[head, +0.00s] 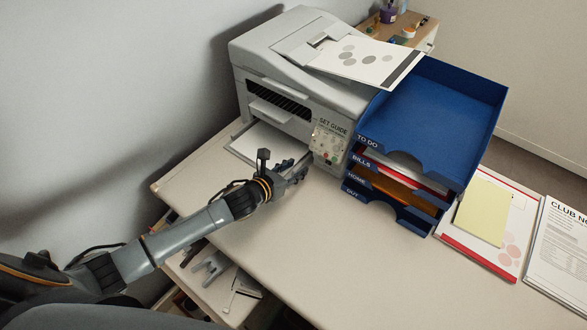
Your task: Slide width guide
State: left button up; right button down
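A light grey printer (312,102) stands at the back of the desk. Its paper tray (238,148) sticks out at the front low down, with white paper (266,143) lying in it. My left gripper (300,172) is at the front right of this tray, close to the paper's right edge. The gripper is small and dark here, and I cannot tell whether its fingers are open or touch anything. I cannot make out the width guide; the gripper and wrist cover part of the tray front. A label reading "SET GUIDE" (330,137) is on the printer front. My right gripper is out of view.
A blue stack of letter trays (440,110) stands right of the printer, close to it. A printed sheet (365,62) lies on the printer top. A yellow pad (483,210) and papers lie at the right. The front desk top (340,250) is clear.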

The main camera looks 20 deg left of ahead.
pick_arm(q)
grip_shut()
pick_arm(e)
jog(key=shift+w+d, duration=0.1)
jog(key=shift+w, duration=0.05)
pick_arm(q)
jog(key=shift+w+a+r, duration=0.1)
jog(key=shift+w+a, duration=0.1)
jog(key=shift+a, duration=0.35)
jog(key=shift+w+a, duration=0.1)
jog(key=shift+a, duration=0.2)
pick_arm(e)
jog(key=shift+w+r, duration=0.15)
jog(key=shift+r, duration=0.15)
pick_arm(q)
jog(key=shift+o, duration=0.4)
grip_release()
